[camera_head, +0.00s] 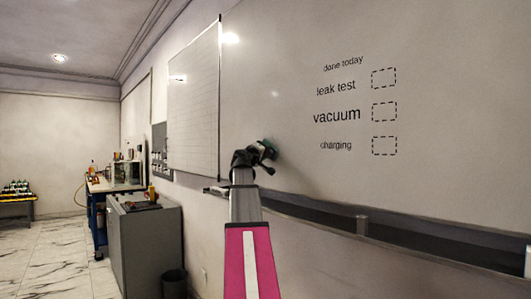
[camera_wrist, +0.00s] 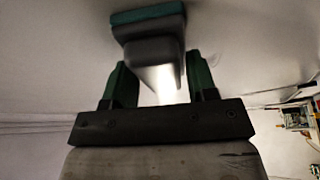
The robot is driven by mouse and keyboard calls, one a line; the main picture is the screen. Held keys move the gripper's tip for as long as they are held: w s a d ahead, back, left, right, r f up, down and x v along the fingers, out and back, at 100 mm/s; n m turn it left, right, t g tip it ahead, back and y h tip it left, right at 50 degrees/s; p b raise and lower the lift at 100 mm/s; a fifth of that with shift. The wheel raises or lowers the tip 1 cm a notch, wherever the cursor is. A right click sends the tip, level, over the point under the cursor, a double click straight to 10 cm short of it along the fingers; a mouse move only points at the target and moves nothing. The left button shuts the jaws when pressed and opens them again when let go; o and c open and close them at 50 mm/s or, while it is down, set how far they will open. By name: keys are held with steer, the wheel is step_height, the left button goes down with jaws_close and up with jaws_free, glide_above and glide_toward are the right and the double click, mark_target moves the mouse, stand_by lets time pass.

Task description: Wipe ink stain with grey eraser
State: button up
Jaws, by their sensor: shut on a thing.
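The grey eraser (camera_wrist: 152,45) has a teal layer on its far side and sits between the green fingers of my gripper (camera_wrist: 160,72). My gripper is shut on it. In the head view my gripper (camera_head: 262,153) is at the lower left part of the large whiteboard (camera_head: 450,130), with a little of the eraser's dark teal end showing. The eraser is close to the board; I cannot tell whether it touches. A faint grey darkening shows on the board just right of my gripper; I cannot tell if it is ink stain or shadow.
Printed words and dashed boxes (camera_head: 384,112) are at the board's upper right. A dark tray ledge (camera_head: 400,232) runs along its bottom edge. A smaller lined board (camera_head: 195,105) hangs to the left. A grey cabinet (camera_head: 145,245) and bin (camera_head: 174,283) stand lower left.

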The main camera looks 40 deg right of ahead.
steer(key=w, duration=1)
steer(key=shift+w+a, duration=0.2)
steer(key=shift+a, duration=0.15)
stand_by(0.5)
steer(key=shift+a, duration=0.1)
steer(key=a, duration=0.6)
steer(key=shift+s, duration=0.3)
stand_by(0.3)
steer(key=a, duration=0.3)
steer(key=shift+s, duration=0.1)
stand_by(0.6)
